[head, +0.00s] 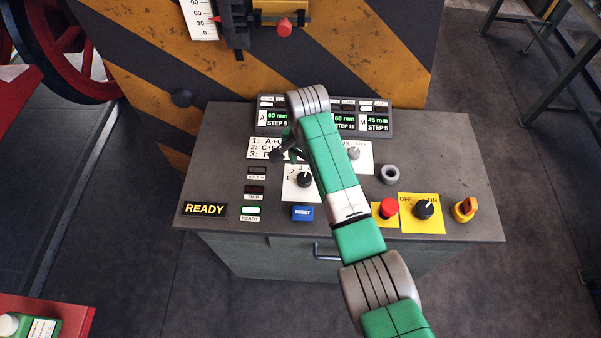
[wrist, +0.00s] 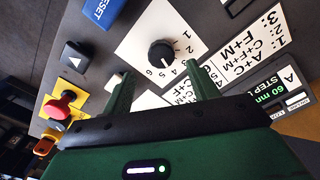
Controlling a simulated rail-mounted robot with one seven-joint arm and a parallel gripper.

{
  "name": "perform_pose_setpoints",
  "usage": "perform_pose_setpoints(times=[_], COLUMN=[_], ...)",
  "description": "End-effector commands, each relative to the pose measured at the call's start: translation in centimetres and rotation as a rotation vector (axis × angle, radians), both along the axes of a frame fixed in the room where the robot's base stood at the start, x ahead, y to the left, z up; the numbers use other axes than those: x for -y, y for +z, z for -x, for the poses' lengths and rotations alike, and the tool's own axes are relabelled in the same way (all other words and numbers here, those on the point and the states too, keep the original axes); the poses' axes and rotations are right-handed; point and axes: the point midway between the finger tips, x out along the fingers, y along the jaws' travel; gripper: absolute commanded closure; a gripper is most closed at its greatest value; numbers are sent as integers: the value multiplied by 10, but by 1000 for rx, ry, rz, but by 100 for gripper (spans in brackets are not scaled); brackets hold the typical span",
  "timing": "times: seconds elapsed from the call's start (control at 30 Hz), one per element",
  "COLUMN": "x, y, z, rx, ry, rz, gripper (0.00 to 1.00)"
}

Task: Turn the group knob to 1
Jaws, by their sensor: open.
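The group knob (head: 304,180) is a black round knob on a white numbered plate (head: 290,191) on the console top. In the wrist view the knob (wrist: 162,53) stands just beyond my fingertips, with digits around it on the plate (wrist: 140,42). I cannot tell for sure which digit its mark points at. My gripper (wrist: 160,70) is open and empty, its two green fingers apart on either side of the view below the knob, not touching it. In the head view my gripper (head: 288,149) is small, behind the knob and partly hidden by my arm.
A white list card (head: 264,148) and display panel (head: 270,117) lie behind. The blue reset button (head: 303,213) is in front of the knob.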

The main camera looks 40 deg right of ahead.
Motion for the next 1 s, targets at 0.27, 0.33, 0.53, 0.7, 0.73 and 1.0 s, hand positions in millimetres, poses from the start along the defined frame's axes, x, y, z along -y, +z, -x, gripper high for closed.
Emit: perform_pose_setpoints(times=[0.27, 0.33, 0.53, 0.7, 0.73, 1.0], x=[0, 0, 0, 0, 0, 0], y=[-46, -50, -52, -51, -51, -51], z=[0, 0, 0, 0, 0, 0], rx=[-1, 1, 2, 2, 2, 1], ry=[1, 2, 2, 2, 2, 8], rz=[1, 2, 2, 2, 2, 2], gripper=[41, 41, 41, 60, 66, 85])
